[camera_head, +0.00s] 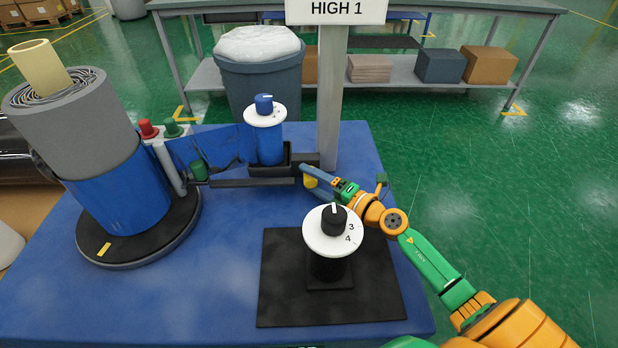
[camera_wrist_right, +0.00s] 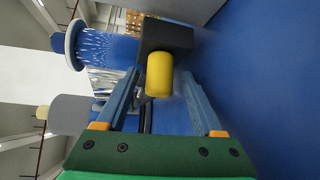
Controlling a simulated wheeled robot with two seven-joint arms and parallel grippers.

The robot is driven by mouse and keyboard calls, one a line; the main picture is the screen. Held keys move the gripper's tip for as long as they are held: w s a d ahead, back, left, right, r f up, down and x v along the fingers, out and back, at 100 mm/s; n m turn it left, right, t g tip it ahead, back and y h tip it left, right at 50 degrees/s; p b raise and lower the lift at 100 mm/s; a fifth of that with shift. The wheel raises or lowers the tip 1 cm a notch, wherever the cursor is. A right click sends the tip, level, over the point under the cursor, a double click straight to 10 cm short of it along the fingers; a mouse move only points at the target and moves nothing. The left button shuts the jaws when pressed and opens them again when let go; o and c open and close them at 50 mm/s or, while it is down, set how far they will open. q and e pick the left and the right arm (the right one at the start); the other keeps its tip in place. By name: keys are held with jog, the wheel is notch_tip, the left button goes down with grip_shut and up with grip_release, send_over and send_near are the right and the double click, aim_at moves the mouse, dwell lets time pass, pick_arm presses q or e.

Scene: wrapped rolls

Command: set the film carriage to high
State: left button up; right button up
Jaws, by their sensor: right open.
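The film carriage (camera_head: 270,145) looks like a blue cylinder with a white dial and blue knob on top, set in a black bracket on a low dark arm beside the post. A short yellow handle (camera_head: 310,182) sticks out of the bracket's right end; it also shows in the right wrist view (camera_wrist_right: 159,76). My right gripper (camera_head: 318,178) is open at this handle. In the right wrist view its two fingers (camera_wrist_right: 162,95) lie on either side of the handle, with gaps showing. A sign reading HIGH 1 (camera_head: 335,10) is on the grey post. My left gripper is not in view.
A grey wrapped roll (camera_head: 75,125) stands on a black turntable (camera_head: 140,245) at left. Red and green buttons (camera_head: 148,129) are near it. A black dial stand (camera_head: 328,268) with a white dial is in front of my right arm. A bin (camera_head: 262,80) stands behind the blue table.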

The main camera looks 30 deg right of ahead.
jog(key=shift+w+a, duration=0.15)
jog(key=shift+w, duration=0.25)
grip_shut()
dwell(1.2)
